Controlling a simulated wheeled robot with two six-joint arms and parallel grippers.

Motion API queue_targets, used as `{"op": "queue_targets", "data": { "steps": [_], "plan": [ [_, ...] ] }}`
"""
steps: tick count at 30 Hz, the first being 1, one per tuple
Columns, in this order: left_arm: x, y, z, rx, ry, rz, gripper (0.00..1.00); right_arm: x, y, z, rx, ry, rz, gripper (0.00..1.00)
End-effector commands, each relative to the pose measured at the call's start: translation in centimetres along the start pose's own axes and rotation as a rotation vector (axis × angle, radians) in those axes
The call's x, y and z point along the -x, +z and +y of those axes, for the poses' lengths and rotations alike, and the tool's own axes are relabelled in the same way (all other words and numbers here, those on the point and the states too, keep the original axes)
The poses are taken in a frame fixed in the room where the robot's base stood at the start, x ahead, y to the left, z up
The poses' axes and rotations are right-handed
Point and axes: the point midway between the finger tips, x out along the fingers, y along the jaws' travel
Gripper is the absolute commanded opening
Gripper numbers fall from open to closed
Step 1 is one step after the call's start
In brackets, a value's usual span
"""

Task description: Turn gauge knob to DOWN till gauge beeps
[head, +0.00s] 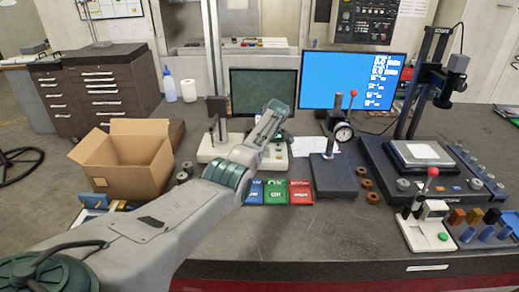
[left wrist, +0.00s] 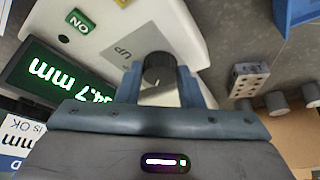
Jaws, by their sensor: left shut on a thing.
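The gauge is a white box (head: 213,148) in the middle of the table in the head view, partly hidden behind my left arm. In the left wrist view its white body (left wrist: 182,25) carries a dark round knob (left wrist: 157,62) on a grey plate (left wrist: 125,48). The plate's label appears upside down and seems to read UP. My left gripper (left wrist: 158,76) has one finger on each side of the knob and is shut on it. In the head view my arm hides the knob and fingertips. My right gripper is not in view.
A lit green readout in mm (left wrist: 50,75) and a green ON button (left wrist: 78,20) lie beside the knob. A cardboard box (head: 130,165) stands left. A dial gauge stand (head: 334,175) is to the right.

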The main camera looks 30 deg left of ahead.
Motion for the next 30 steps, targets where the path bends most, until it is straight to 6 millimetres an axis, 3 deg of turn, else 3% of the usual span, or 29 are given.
{"op": "queue_targets", "data": {
  "steps": [5,6,9,20,26,30],
  "plan": [
    [0.1,0.0,0.1,0.0,0.003,0.0,0.11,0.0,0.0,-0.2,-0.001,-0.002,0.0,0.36],
    [0.1,0.0,0.1,-0.001,0.003,0.0,0.4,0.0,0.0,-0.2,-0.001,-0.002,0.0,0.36],
    [0.1,0.0,0.1,-0.001,0.003,0.0,0.56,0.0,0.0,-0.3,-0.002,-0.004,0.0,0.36],
    [0.5,0.0,0.1,-0.001,0.003,0.0,0.56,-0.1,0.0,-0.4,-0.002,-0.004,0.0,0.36],
    [3.0,0.1,0.1,0.0,0.006,0.001,0.56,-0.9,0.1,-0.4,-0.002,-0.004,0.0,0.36],
    [6.0,0.1,0.2,0.0,0.007,0.001,0.56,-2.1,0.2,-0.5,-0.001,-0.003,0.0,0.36]
  ]
}}
